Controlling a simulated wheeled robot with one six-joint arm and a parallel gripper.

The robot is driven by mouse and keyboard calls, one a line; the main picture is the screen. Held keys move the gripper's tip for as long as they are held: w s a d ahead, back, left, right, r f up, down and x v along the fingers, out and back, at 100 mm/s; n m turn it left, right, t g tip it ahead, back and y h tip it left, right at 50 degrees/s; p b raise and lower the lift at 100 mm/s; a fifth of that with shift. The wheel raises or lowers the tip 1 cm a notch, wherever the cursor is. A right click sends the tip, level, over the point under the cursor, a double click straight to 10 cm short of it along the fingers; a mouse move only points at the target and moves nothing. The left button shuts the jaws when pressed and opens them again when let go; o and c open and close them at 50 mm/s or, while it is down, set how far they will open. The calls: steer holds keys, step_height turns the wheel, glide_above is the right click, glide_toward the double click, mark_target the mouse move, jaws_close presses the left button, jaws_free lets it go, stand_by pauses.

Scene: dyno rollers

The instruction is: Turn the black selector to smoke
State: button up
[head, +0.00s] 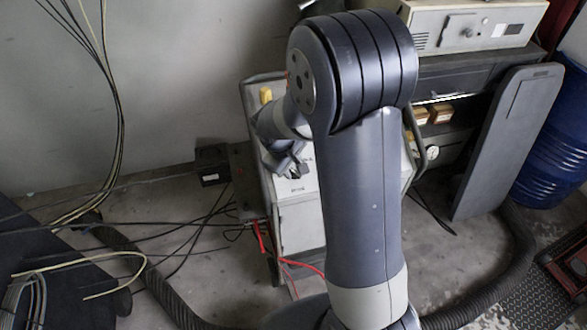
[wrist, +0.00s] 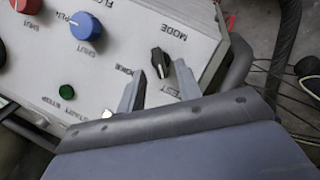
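The black selector (wrist: 160,62) is a small pointed knob under the word MODE on a light panel (wrist: 110,62), seen upside down in the wrist view. A partly covered label that looks like smoke lies to its left, and one like test lies below it. Its pale mark seems to face down the picture; the exact setting is unclear. My gripper (wrist: 158,70) is open, one finger on each side of the selector, with gaps visible; contact is not clear. In the head view my gripper (head: 288,168) is over the cart's panel, and my arm hides the selector.
A blue knob (wrist: 85,26), a red knob (wrist: 27,5) and a green button (wrist: 67,92) share the panel. A grey cart handle (wrist: 238,66) runs along its edge. Cables and a black hose (head: 172,300) lie on the floor. A blue barrel (head: 556,145) stands right.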

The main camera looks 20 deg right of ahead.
mark_target(295, 174)
steer(key=shift+x, duration=1.3)
steer(key=shift+s, duration=0.1)
jaws_close()
